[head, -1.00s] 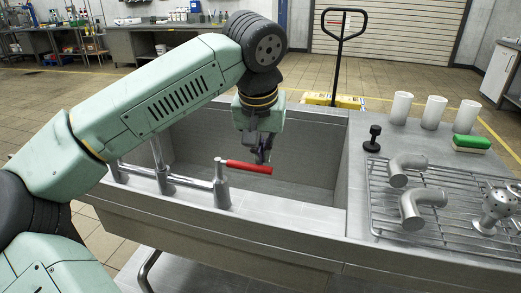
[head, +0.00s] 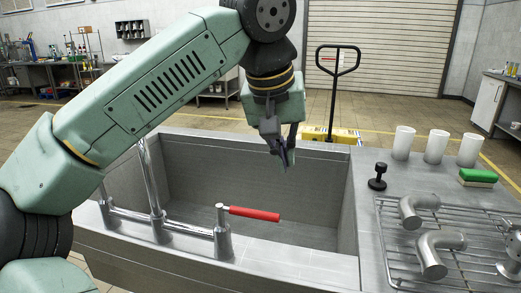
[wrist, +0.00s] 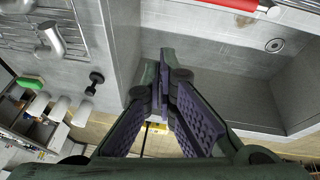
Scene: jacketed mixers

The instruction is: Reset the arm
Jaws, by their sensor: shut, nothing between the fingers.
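My gripper (head: 286,160) hangs over the metal sink (head: 190,262), above its basin and toward the back right. Its fingers are shut and hold nothing. In the wrist view my gripper (wrist: 166,62) shows its purple finger pads close together at the tips. The red-handled lever (head: 253,214) of the tap sits in front of and below the gripper, apart from it. The red handle also shows at the top of the wrist view (wrist: 238,4).
Right of the basin, the counter bears a wire rack (head: 400,262) with pipe elbows (head: 430,250), a black knob-like stopper (head: 377,177), white cups (head: 436,147) and a green sponge (head: 478,175). A pallet jack (head: 335,90) stands behind. The space above the basin is free.

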